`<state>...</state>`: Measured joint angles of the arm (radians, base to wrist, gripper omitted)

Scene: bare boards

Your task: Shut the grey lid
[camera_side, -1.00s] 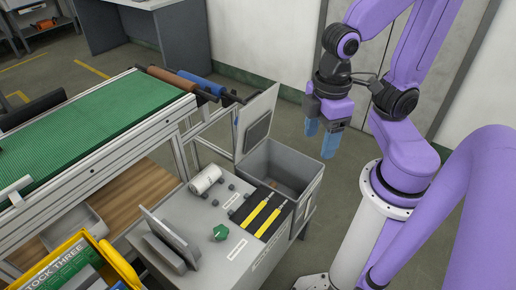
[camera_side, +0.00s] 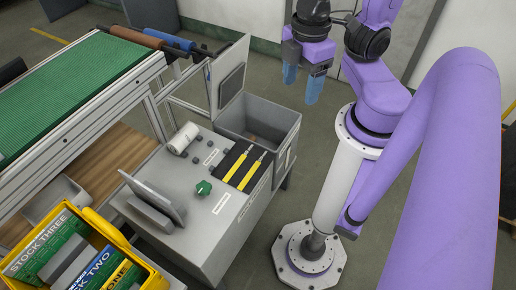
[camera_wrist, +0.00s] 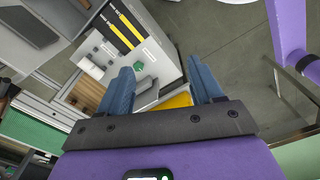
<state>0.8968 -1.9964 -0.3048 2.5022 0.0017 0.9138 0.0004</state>
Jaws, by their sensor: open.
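The grey lid (camera_side: 228,76) stands raised, close to upright, at the back-left edge of a grey open box (camera_side: 285,119). A dark panel sits on the lid's inner face. In the wrist view the lid (camera_wrist: 30,22) shows at the upper left, partly cut off by the frame. My gripper (camera_side: 302,82) is apart from the lid, above and to the right of the box. Its two blue fingers are spread with nothing between them, as the wrist view also shows (camera_wrist: 164,75).
The box adjoins a grey bench with yellow-handled tools (camera_side: 244,168), a green knob (camera_side: 203,187), a white cylinder (camera_side: 183,138) and a tilted panel (camera_side: 150,197). A green conveyor (camera_side: 75,92) stands left. A yellow bin (camera_side: 150,268) is at front left.

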